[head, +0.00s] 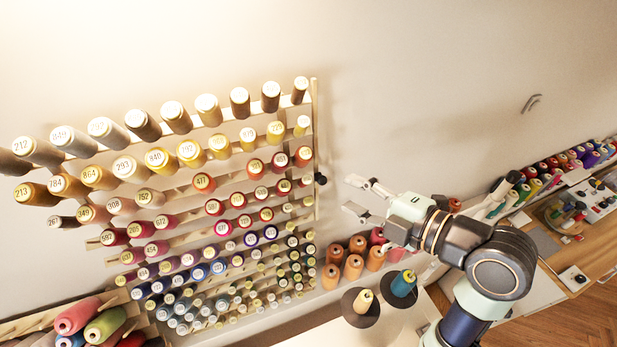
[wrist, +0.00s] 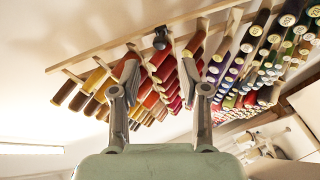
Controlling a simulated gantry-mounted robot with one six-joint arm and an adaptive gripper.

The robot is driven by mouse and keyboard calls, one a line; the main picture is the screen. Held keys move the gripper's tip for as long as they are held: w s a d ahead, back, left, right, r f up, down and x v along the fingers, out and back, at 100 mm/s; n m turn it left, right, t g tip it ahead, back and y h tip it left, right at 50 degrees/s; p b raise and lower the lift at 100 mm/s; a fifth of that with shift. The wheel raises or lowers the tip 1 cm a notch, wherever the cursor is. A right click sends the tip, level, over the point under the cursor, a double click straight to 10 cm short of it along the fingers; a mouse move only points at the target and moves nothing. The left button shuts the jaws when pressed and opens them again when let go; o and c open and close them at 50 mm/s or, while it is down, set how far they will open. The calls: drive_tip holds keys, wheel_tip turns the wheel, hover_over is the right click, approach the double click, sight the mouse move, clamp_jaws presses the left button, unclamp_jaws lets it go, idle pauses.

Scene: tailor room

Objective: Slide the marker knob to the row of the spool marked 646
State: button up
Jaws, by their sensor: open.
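The marker knob (head: 320,179) is small and black, on the upright strip at the right edge of the spool rack. In the head view it sits level with the upper-middle rows. It also shows in the wrist view (wrist: 160,39), ahead of the fingers and near their midline. Numbered spools stick out from the rack in several rows; I cannot pick out the label 646, as many lower labels are too small. My gripper (head: 358,195) is open and empty, right of the knob and apart from it. Its two fingers (wrist: 160,88) stand wide apart in the wrist view.
Orange cones (head: 354,266) and a cone with a teal top (head: 403,283) stand below my gripper. Large spools (head: 78,316) lie at the lower left. A workbench (head: 572,254) with more spools is at the right.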

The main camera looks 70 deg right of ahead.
sight(324, 182)
drive_tip(key=p+x, duration=0.1)
drive_tip(key=x, duration=0.6)
drive_tip(key=shift+w, duration=0.15)
clamp_jaws()
